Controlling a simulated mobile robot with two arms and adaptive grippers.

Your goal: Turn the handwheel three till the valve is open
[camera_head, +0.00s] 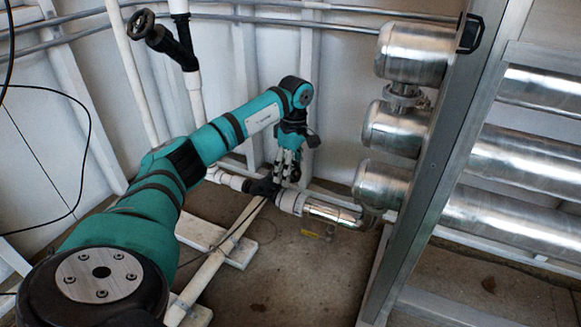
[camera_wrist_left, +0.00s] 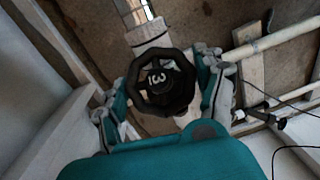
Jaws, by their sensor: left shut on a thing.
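Handwheel three (camera_wrist_left: 184,94) is a black ring with a white 3 on its hub, in the middle of the left wrist view. My left gripper (camera_wrist_left: 163,66) has one finger on each side of its rim and is shut on it. In the head view my left gripper (camera_head: 287,176) points down at the low pipe from above. The black valve body (camera_head: 262,187) shows beside the fingers there, and the wheel is mostly hidden by them. I cannot tell from the wheel how far the valve is open. My right gripper is not in view.
Another black handwheel (camera_head: 141,23) sits on a vertical pipe at the upper left. Steel cylinders (camera_head: 382,185) and a metal frame post (camera_head: 440,160) stand on the right. A white pipe (camera_head: 228,247) runs along the floor. The floor front centre is clear.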

